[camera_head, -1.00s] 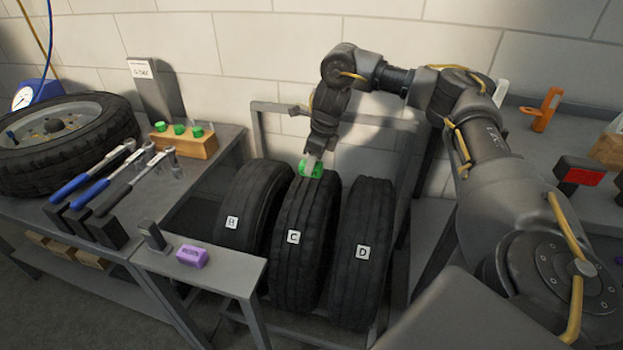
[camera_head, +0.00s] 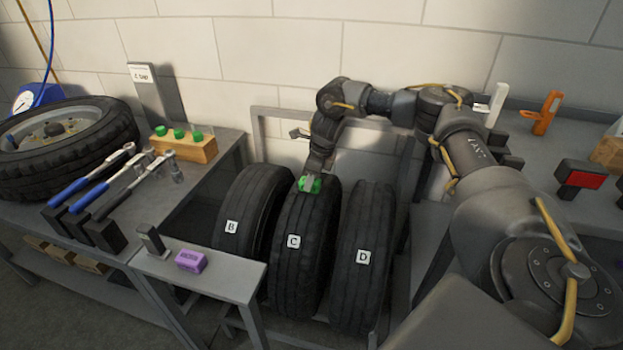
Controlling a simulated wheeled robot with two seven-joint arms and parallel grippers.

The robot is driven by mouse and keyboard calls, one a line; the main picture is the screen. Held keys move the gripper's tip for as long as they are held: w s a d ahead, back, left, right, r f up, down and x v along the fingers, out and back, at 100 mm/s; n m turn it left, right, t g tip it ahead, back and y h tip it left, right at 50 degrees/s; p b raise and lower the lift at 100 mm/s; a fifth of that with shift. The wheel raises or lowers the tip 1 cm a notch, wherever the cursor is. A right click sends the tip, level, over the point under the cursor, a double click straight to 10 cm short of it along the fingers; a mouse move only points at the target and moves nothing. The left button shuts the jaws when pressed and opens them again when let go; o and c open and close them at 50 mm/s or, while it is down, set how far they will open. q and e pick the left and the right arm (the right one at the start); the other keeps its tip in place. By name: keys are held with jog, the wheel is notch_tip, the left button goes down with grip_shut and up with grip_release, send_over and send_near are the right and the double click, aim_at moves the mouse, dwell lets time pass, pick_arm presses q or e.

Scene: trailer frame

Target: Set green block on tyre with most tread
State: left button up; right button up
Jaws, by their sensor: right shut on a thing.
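The green block (camera_head: 310,185) is at the top of the tyre marked C (camera_head: 300,265), the middle of three upright black tyres. My right gripper (camera_head: 313,178) is shut on the block from above. The block appears to touch the top of tyre C, though I cannot tell if it bears on it. Tyre B (camera_head: 248,195) stands to the left and tyre D (camera_head: 365,215) to the right. Tread depth is hard to judge at this size. My left gripper is not in view.
A grey rack frame (camera_head: 262,120) stands behind the tyres. A purple block (camera_head: 191,259) sits on a small shelf in front. At left are a flat wheel (camera_head: 60,140), several wrenches (camera_head: 105,180) and a wooden holder (camera_head: 183,149) with green pieces. A red-faced device (camera_head: 582,178) is at right.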

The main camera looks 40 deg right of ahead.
aim_at(320, 183)
jog(key=shift+f, duration=0.15)
jog(key=o, duration=1.1)
jog(key=shift+c, duration=0.2)
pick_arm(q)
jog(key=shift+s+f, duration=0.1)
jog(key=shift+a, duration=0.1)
pick_arm(e)
jog(key=shift+r, duration=0.5)
pick_arm(q)
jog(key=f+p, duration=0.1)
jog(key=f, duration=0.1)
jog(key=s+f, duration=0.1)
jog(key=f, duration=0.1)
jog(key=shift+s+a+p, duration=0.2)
jog(key=shift+p, duration=0.2)
pick_arm(e)
jog(key=v, duration=1.1)
jog(key=shift+r, duration=0.15)
